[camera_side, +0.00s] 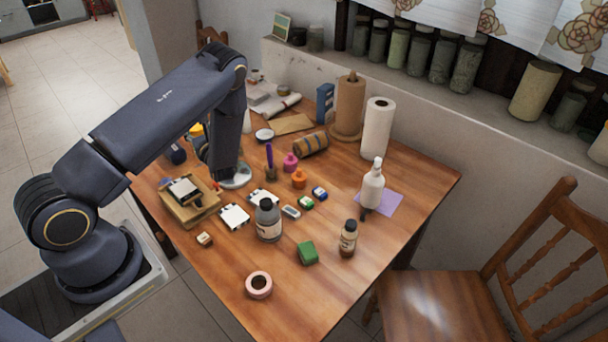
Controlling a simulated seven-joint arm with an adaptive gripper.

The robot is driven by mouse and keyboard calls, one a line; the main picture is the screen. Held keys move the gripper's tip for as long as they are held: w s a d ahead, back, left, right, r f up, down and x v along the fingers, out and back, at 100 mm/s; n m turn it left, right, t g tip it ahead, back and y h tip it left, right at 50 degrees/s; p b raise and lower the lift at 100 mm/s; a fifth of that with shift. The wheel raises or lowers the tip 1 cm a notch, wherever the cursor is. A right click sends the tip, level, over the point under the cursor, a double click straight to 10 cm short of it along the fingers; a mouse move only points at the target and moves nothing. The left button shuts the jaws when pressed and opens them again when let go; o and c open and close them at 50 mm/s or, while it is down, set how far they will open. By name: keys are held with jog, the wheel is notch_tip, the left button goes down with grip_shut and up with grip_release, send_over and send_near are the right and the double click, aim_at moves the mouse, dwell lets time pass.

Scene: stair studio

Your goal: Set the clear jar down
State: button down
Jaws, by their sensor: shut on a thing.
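My gripper (226,176) points down at the back left part of the wooden table (330,265) and is shut on the clear jar (239,179). Only a pale, glassy round part of the jar shows below and to the right of the fingers; the arm hides the rest. The jar is low, at or just above the table top. I cannot tell whether it touches the wood.
A purple-topped pen holder (270,167) and pink bottle (290,162) are to the right.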

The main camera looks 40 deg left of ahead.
jog(key=s+d+r, duration=0.5)
jog(key=s, duration=0.3)
jog(key=w+m+t+h, duration=0.1)
jog(key=w+t, duration=0.1)
jog(key=w, duration=0.1)
jog(key=w+a+m+t+h, duration=0.1)
jog(key=w+m+t, duration=0.1)
jog(key=w, duration=0.1)
jog(key=w+a+m+t+h, duration=0.1)
jog(key=w+t, duration=0.1)
jog(key=w, duration=0.1)
jog(key=shift+w+a+r, duration=0.15)
jog(key=shift+w+r, duration=0.1)
jog(key=a, duration=0.3)
jog(key=s+a, duration=0.1)
jog(key=a, duration=0.1)
jog(key=shift+a+r, duration=0.15)
jog(key=shift+a, duration=0.2)
jog(key=shift+w+a+f, duration=1.3)
jog(key=shift+w+f, duration=0.45)
jog(key=shift+f, duration=0.35)
jog(key=shift+w+a+f, duration=1.35)
jog(key=shift+w+f, duration=0.4)
jog(key=shift+f, duration=0.35)
jog(key=shift+w+a+f, duration=1.3)
jog(key=shift+w+f, duration=0.45)
jog(key=shift+f, duration=0.35)
jog(key=shift+f, duration=0.1)
